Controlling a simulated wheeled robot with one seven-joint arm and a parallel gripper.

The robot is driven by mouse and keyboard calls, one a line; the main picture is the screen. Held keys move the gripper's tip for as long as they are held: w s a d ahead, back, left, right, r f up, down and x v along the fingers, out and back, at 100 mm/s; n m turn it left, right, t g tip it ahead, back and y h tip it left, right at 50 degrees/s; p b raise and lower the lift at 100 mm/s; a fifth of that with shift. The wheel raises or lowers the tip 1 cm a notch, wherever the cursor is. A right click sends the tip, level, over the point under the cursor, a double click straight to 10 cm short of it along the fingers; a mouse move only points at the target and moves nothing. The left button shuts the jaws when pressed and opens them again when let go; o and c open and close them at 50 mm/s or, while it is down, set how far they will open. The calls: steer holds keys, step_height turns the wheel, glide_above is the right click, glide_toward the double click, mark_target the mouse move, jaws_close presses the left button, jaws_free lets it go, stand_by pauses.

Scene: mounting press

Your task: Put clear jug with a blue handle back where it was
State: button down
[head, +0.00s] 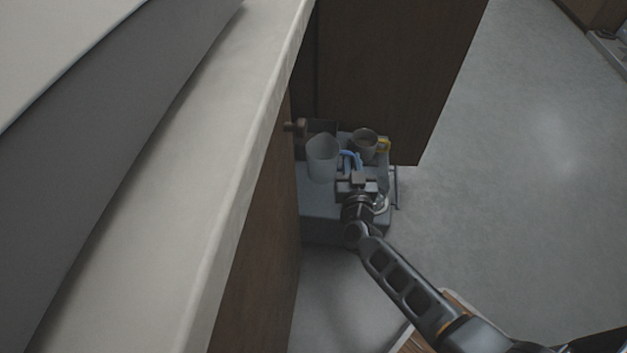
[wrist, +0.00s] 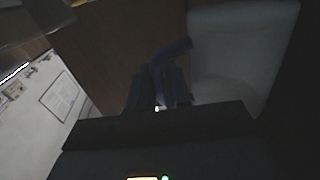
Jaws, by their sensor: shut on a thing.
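The clear jug (head: 321,160) stands out pale and upright in the head view, beside the wooden cabinet side. Its blue handle (head: 351,158) points right, toward my gripper (head: 357,176). My gripper is shut on that handle. In the wrist view the jug (wrist: 237,45) fills the upper right, the blue handle (wrist: 172,52) runs down between the fingers, and my gripper (wrist: 158,92) closes around it. I cannot tell whether the jug's base touches the grey surface below it.
A grey cart or low unit (head: 318,203) lies under the jug. A brown-grey cup (head: 364,142) and a yellow item (head: 383,145) are behind, to the right. A pale counter (head: 215,170) runs along the left. A dark brown panel (head: 400,75) stands behind. Open floor (head: 510,190) is at right.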

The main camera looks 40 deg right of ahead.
step_height(320, 180, down, 6)
steer(key=b, duration=0.4)
steer(key=shift+w, duration=0.15)
steer(key=shift+f+b, duration=1.2)
steer(key=shift+f, duration=0.75)
steer(key=shift+f, duration=0.2)
steer(key=c, duration=1.1)
jaws_free()
steer(key=shift+r, duration=0.1)
